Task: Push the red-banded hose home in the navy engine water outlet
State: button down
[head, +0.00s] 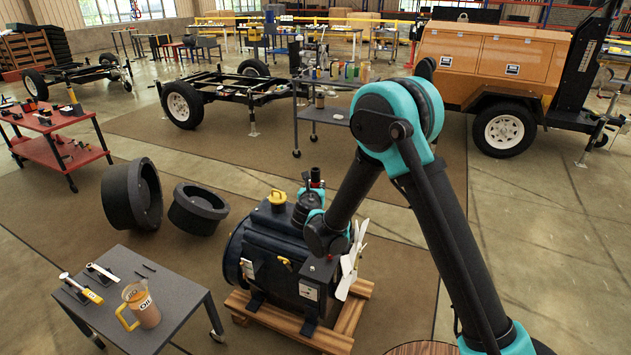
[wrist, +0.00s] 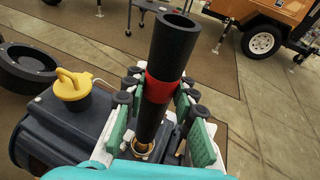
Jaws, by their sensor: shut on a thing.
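The black hose with a red band (wrist: 166,85) stands nearly upright in the wrist view, its open top tilted slightly right. My gripper (wrist: 160,97) is shut on it around the band, a finger on each side. The hose's lower end meets a brass-coloured ring, the water outlet (wrist: 143,150), on the navy engine (wrist: 50,120). How deep it sits there I cannot tell. In the head view the hose top (head: 316,175) shows above the engine (head: 272,243), with my gripper (head: 311,196) around it; the outlet is hidden there.
A yellow cap (wrist: 73,85) sits on the engine left of the hose. A white fan (head: 353,260) is on the engine's right end. The engine rests on a wooden pallet (head: 335,335). A grey cart (head: 175,295) with an oil jug (head: 141,305) stands front left.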

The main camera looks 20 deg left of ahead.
jog(key=shift+f, duration=2.9)
dwell(0.7)
jog(key=c, duration=1.2)
grip_release()
jog(key=shift+o, duration=0.2)
jog(key=shift+s, duration=0.1)
jog(key=v, duration=0.7)
jog(key=shift+s+r, duration=0.1)
jog(key=shift+s, duration=0.05)
